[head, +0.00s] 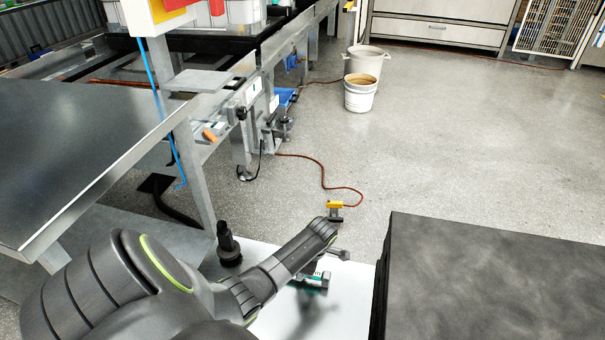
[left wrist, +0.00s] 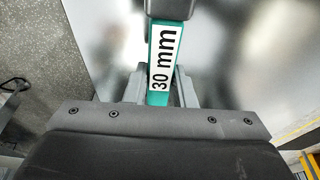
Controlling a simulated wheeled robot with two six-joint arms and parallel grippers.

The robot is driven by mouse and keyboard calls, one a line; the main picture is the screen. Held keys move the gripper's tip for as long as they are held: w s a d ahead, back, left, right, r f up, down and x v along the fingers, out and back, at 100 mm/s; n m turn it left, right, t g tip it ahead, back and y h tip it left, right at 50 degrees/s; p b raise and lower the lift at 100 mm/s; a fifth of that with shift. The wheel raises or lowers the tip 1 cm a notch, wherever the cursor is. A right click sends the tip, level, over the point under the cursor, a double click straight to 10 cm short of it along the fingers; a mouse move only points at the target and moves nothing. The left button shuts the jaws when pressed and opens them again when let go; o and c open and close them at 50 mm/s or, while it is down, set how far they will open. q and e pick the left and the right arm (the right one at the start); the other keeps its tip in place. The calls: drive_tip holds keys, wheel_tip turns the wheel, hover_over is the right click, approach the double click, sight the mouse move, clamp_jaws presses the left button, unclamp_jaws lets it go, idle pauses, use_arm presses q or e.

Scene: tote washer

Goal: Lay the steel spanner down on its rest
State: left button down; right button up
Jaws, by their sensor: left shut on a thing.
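The spanner (head: 313,281) has a green grip with a white label, and the label reads "30 mm" in the left wrist view (left wrist: 163,65). My left gripper (left wrist: 160,88) is shut on the green part, one finger on each side. In the head view my left gripper (head: 318,272) holds it over a pale, shiny surface (head: 275,320); a dark blurred shadow or reflection shows below it. A grey end (head: 341,254) sticks out beyond my wrist. I cannot make out the rest for the spanner. My right gripper is not in view.
A dark upright post (head: 228,246) stands left of my wrist. A large black block (head: 495,270) is close on the right. A yellow-topped fitting (head: 334,208) with an orange hose lies beyond. A steel bench (head: 80,150) is at left; two buckets (head: 361,95) stand on open floor.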

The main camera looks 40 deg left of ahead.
use_arm(q)
drive_tip(key=shift+f, duration=0.25)
drive_tip(key=c, duration=1.1)
unclamp_jaws()
drive_tip(key=shift+o, duration=0.3)
drive_tip(key=o, duration=0.5)
drive_tip(key=shift+c, duration=0.2)
drive_tip(key=shift+p+v, duration=4.55)
drive_tip(key=shift+p, duration=0.4)
drive_tip(key=shift+f, duration=0.1)
